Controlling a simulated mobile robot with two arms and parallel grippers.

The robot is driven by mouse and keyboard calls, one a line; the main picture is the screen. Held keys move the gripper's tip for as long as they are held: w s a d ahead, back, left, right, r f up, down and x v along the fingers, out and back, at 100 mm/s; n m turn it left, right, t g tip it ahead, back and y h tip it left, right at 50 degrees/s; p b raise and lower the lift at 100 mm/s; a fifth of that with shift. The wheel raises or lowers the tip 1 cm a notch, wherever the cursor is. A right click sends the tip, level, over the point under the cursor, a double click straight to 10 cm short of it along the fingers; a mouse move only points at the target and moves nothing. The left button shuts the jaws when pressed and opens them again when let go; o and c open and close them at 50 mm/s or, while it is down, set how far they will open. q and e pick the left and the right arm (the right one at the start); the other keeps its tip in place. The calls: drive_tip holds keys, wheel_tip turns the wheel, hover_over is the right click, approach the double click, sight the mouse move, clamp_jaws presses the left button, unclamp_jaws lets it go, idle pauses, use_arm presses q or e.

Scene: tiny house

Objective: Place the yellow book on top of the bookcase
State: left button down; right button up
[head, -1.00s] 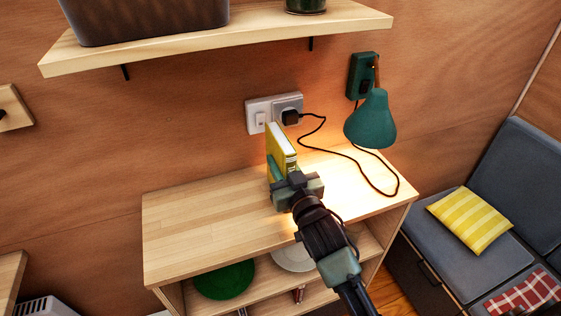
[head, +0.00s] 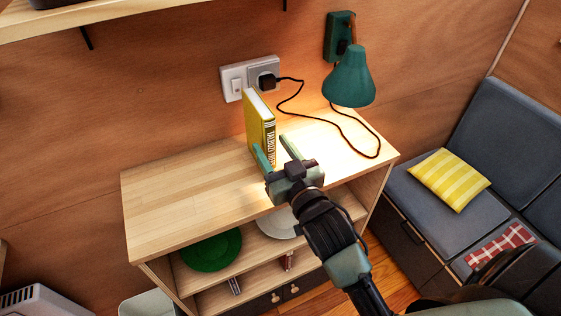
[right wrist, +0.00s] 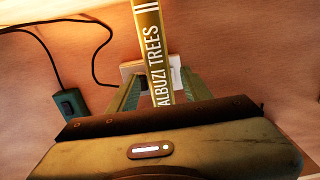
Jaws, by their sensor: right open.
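The yellow book (head: 255,122) stands upright on the wooden top of the bookcase (head: 185,190), near the back wall. Its spine, with white lettering, faces my right gripper (head: 275,149). That gripper is open and empty, its two fingers apart, just in front of the book and low over the top. In the right wrist view the book's spine (right wrist: 155,55) shows between the two fingers (right wrist: 160,90). That view does not show clearly whether the fingers still overlap the book's sides. My left gripper is not in view.
A green wall lamp (head: 348,78) hangs over the right end, its black cord (head: 340,143) lying on the top. A white socket (head: 248,76) is behind the book. A green plate (head: 211,250) sits on the shelf below. The left part of the top is clear.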

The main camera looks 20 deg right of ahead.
drive_tip(key=s, duration=0.4)
drive_tip(key=shift+s+d+b, duration=0.1)
drive_tip(key=shift+s+b, duration=0.05)
drive_tip(key=shift+b, duration=0.2)
